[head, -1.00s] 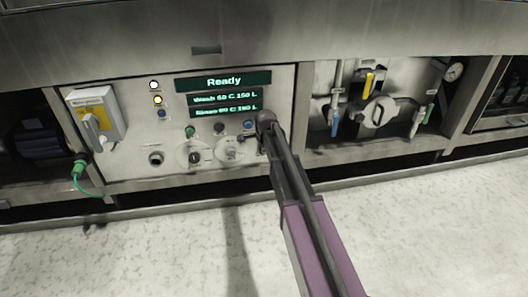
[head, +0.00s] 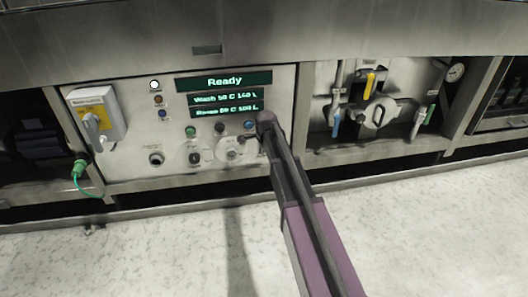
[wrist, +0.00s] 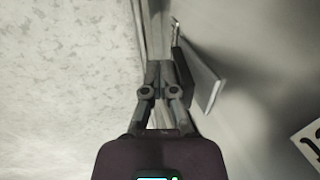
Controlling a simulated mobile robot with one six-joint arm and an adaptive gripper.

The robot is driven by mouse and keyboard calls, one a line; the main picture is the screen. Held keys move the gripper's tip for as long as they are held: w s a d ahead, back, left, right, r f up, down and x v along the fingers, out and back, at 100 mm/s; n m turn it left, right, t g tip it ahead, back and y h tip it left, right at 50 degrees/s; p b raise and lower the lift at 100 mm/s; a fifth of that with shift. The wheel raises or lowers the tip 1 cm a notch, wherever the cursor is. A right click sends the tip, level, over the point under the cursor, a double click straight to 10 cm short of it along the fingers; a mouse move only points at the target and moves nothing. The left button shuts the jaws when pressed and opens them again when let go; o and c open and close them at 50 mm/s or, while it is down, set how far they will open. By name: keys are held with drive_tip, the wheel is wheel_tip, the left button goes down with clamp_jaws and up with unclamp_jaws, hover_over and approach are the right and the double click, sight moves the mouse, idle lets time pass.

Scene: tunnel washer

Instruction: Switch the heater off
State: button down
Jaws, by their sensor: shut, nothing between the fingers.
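In the head view a steel control panel (head: 120,155) carries a display (head: 223,82) reading "Ready", with two smaller lines under it. The white lamp (head: 154,85) is lit. The amber lamp (head: 158,99) below it is dark. Two round dials, the left (head: 195,158) and the right (head: 231,154), sit low on the panel. Labels are too small to read, so I cannot tell which control is the heater's. My arm's end is at the panel's right side, by the right dial. My gripper (wrist: 160,72) is shut and empty in the wrist view, beside a thin grey plate (wrist: 200,72). Contact is unclear.
A grey switch box (head: 95,115) with a yellow label is at the panel's left, and a green plug (head: 79,169) with a cable hangs below it. A valve bay (head: 378,108) with pipes and a gauge is at the right. The pale floor in front is clear.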

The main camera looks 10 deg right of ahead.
drive_tip(key=shift+r+p, duration=0.45)
drive_tip(key=shift+r, duration=0.15)
drive_tip(key=shift+w, duration=0.1)
drive_tip(key=s+r+p, duration=0.7)
drive_tip(key=r+p, duration=0.3)
drive_tip(key=shift+r, duration=0.15)
idle(0.7)
drive_tip(key=shift+s, duration=0.15)
idle(0.5)
